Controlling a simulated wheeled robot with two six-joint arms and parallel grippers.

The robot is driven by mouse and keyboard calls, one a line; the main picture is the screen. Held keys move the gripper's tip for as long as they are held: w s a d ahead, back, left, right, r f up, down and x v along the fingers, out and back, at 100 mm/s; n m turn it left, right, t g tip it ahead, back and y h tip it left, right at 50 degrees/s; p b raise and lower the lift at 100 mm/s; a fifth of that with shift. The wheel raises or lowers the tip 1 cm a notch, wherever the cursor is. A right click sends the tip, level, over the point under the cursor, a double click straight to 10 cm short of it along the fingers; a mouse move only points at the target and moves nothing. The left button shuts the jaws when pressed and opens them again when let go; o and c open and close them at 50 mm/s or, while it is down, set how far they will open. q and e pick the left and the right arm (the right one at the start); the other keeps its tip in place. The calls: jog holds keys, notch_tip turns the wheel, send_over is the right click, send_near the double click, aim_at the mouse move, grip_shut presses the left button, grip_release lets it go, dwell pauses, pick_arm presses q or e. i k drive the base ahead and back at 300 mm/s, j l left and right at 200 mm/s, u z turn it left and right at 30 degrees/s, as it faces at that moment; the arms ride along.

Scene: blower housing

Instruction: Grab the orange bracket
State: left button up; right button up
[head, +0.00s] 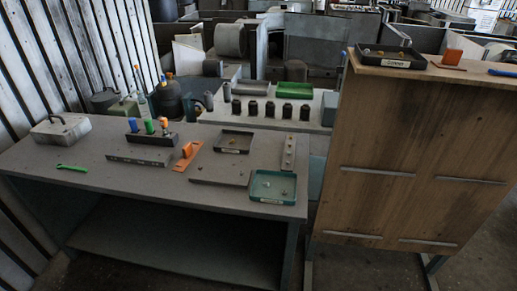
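An orange bracket (187,157) lies on the grey workbench (60,165), near the middle of its top, with a flat base and a raised part. A second orange piece (452,57) stands on top of the wooden cabinet (410,140) at the right, with a flat reddish-brown part at its foot. It looks similar in shape, but it is too small to tell whether it is the same kind of bracket. Neither of my grippers shows in the head view, so their state is hidden.
Around the bench bracket are a grey bar (139,159), a dark bottle rack (150,137), a black tray (234,143), a teal tray (273,187), a toolbox (61,129) and a green wrench (72,168). The bench's front left is mostly clear. A black tray (386,58) sits on the cabinet.

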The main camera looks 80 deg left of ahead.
aim_at(189, 151)
jog(key=u, duration=3.5)
jog(key=i+j+z, duration=0.1)
jog(key=j+z, duration=0.25)
jog(key=j, duration=0.15)
jog(key=j+z, duration=0.35)
jog(key=j, duration=0.15)
